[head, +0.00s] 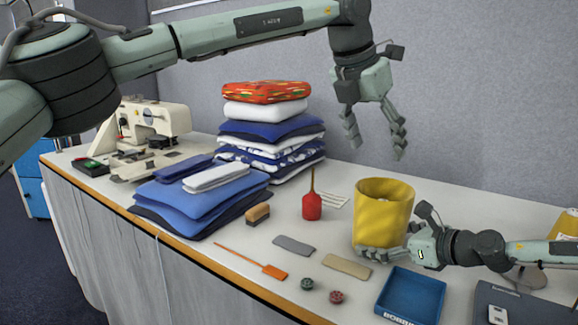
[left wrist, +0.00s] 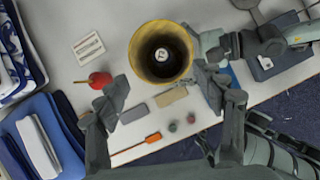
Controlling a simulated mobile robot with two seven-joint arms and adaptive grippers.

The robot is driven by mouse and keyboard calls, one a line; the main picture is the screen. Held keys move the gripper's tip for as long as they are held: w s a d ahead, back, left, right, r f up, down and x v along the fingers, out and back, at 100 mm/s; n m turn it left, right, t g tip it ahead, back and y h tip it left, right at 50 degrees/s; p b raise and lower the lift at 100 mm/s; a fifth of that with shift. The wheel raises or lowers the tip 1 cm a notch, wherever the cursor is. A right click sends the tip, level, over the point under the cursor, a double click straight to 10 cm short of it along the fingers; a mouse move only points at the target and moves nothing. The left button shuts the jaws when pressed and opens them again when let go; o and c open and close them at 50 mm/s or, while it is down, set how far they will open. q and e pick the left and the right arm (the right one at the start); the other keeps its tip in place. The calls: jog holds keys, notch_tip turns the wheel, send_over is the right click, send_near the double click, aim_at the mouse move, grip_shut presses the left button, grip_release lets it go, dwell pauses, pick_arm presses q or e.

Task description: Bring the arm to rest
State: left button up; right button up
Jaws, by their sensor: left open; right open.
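My left gripper (head: 376,143) hangs in the air above the table, fingers pointing down and spread, with nothing between them. Its spread fingers (left wrist: 165,92) also show in the left wrist view. My right gripper (head: 402,236) is low at the right, open, beside a yellow pot (head: 383,208). One right finger lies in front of the pot's base; I cannot tell whether it touches. In the left wrist view the upright pot (left wrist: 138,62) is seen from above, with something small and pale at its bottom.
The table (head: 225,232) holds folded cloth stacks (head: 268,130), a sewing machine (head: 150,125), a red bottle (head: 312,205), a brush (head: 258,214), an orange-handled tool (head: 272,271), two spools (head: 336,297) and a blue tray (head: 412,297). A grey wall (head: 470,90) stands behind.

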pick_arm(q)
jog(key=x, duration=0.7)
notch_tip(320, 180, up, 8)
jog(key=shift+r, duration=0.2)
